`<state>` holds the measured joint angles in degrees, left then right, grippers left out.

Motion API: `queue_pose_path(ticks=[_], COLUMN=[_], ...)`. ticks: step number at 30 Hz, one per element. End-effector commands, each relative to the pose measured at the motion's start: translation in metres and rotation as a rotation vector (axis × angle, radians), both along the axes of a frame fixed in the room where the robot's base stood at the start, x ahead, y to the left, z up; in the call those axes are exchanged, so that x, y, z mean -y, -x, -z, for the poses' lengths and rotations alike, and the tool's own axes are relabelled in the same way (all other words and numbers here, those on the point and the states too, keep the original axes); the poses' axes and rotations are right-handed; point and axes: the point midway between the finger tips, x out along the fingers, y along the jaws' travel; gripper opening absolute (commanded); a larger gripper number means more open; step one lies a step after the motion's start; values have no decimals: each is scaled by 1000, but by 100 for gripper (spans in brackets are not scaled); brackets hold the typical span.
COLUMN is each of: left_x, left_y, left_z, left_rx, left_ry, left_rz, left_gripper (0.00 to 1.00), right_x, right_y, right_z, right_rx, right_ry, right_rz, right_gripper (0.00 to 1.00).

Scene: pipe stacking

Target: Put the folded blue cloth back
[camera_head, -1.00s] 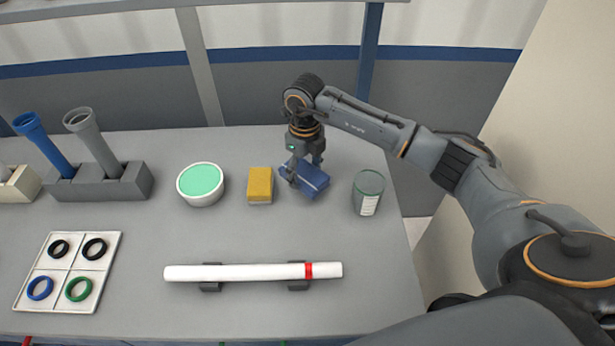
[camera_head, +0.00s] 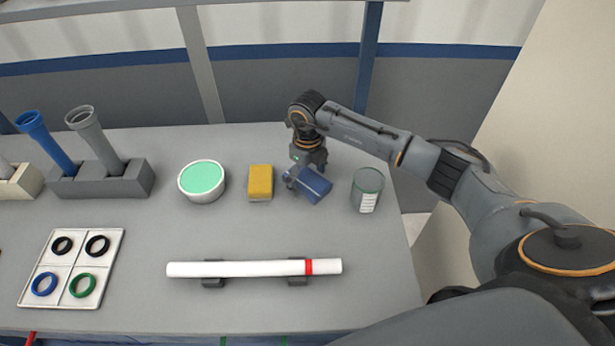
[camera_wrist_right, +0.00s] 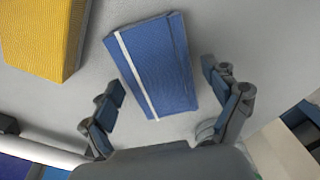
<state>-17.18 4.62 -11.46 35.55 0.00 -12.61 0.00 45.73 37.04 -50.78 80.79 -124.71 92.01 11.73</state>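The folded blue cloth (camera_head: 316,186) lies on the grey table between the yellow sponge and the glass jar. In the right wrist view the cloth (camera_wrist_right: 160,65) is a flat blue block with a white band near one edge. My right gripper (camera_head: 305,178) is at the cloth's upper left side in the head view and hides part of it. In the right wrist view my right gripper (camera_wrist_right: 164,78) has its fingers spread wide, with a gap on each side of the cloth. My left gripper is not in view.
The yellow sponge (camera_head: 260,183) is close on the left. The jar (camera_head: 367,190) stands close on the right. A green-topped bowl (camera_head: 201,181) is farther left. A white pipe (camera_head: 240,268) rests across supports in front. A ring tray (camera_head: 72,268) and pipe holder (camera_head: 100,181) are at left.

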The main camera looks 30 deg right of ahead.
Motion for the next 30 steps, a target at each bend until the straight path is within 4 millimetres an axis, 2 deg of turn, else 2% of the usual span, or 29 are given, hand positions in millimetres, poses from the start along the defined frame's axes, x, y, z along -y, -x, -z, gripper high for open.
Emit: queue_pose_path(ticks=[7, 9, 11, 24, 30], left_x=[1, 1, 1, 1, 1], left_y=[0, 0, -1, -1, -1], left_z=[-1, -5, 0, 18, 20], left_rx=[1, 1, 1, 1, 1], left_ry=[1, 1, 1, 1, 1], left_rz=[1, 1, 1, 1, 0], left_gripper=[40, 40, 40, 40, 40], right_x=[0, 0, 1, 0, 0], right_y=[0, 0, -1, -1, 0], right_z=[-2, -6, -10, -98, -119], right_rx=[0, 0, 3, 4, 1], right_ry=[0, 0, 0, 1, 0], right_rz=[0, 0, 0, 0, 0], right_gripper=[88, 88, 88, 88, 88])
